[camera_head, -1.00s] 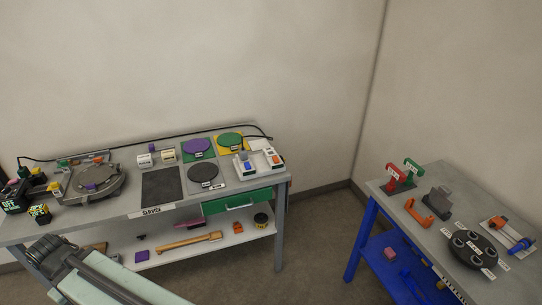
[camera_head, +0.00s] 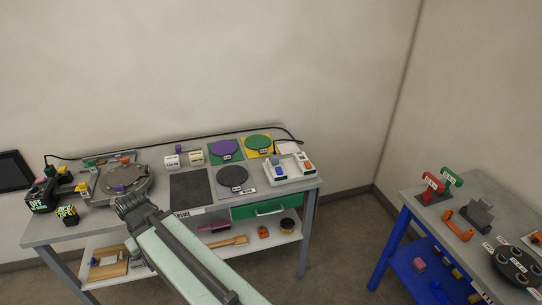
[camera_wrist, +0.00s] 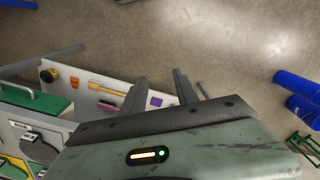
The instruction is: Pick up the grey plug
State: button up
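I cannot make out a grey plug for certain in either view. Small plug-like pieces in yellow, green and purple sit around the round grey fixture (camera_head: 122,184) at the left of the grey service bench (camera_head: 205,222). My gripper (camera_wrist: 160,80) shows in the wrist view with its two dark fingers apart and nothing between them. It is over the floor by the bench's lower shelf. In the head view my arm reaches up in front of the bench, and the fingers cannot be made out there.
A white tray (camera_head: 272,181) with blue and orange pieces stands at the bench's right. The lower shelf (camera_head: 277,240) holds tools and a tape roll (camera_head: 287,226). A blue-legged table (camera_head: 414,197) with red, green and orange fittings stands right. Floor between them is clear.

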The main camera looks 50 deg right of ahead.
aim_at(273, 156)
jog(key=u, duration=0.05)
jog(key=i, duration=1.3)
